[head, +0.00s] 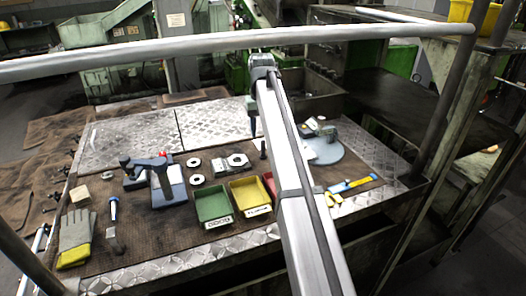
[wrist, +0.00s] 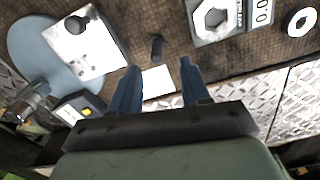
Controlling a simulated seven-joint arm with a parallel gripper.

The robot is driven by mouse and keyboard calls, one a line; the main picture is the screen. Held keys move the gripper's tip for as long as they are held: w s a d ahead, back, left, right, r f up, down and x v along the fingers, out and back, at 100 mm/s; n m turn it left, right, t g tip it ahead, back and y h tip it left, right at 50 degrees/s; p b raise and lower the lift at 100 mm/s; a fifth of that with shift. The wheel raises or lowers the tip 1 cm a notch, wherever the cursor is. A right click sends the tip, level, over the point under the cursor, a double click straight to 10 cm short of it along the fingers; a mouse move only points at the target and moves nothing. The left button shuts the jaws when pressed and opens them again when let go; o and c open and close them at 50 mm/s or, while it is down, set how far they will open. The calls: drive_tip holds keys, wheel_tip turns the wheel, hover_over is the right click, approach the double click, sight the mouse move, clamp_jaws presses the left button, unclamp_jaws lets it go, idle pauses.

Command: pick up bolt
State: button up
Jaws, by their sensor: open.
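A dark bolt (head: 263,148) stands on the brown mat, just left of my arm in the head view. In the wrist view the bolt (wrist: 156,46) lies just beyond my fingertips, roughly in line with the gap between them. My gripper (wrist: 158,66) is open and empty, with its two blue fingers apart. In the head view my gripper (head: 253,132) hangs over the rear part of the table, behind the bolt and slightly left of it. The arm hides part of the table to the right.
Green (head: 213,204) and yellow (head: 250,194) bins stand in front, with a red bin (head: 270,184) partly hidden by my arm. A gauge with a hex nut (wrist: 212,17) and a white plate (wrist: 85,50) on a grey disc flank the bolt. A rail (head: 200,46) crosses the head view.

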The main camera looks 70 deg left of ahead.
sight(263, 155)
drive_tip(key=shift+w+d+f, duration=0.1)
drive_tip(key=shift+f, duration=1.95)
drive_tip(key=shift+w+f, duration=0.1)
drive_tip(key=shift+f, duration=1.95)
clamp_jaws()
